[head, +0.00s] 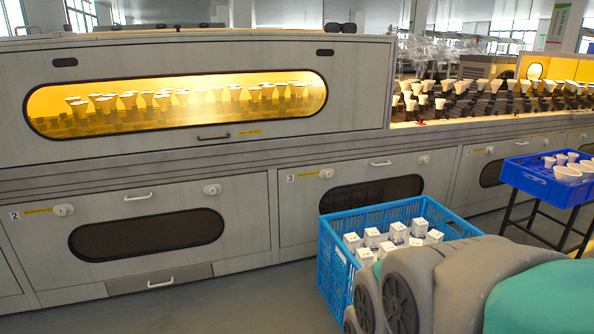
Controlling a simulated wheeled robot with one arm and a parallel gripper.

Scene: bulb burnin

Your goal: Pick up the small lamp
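A shallow blue tray (540,185) stands on dark legs at the right edge. It holds several white cone-shaped lamps. The smaller lamps (549,162) are toward its back left, and larger, wider lamps (567,174) are nearer the front right. The right part of the tray is cut off by the picture edge. My gripper is out of view; a grey and teal part of my arm fills the lower right. No hold on a lamp can be seen.
A blue crate (334,268) with white boxes (370,238) stands on the floor, partly behind my arm. A long grey machine (245,205) spans the back. Lamps show behind its lit window (180,105) and on the open rack (480,88). Grey floor is clear at front left.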

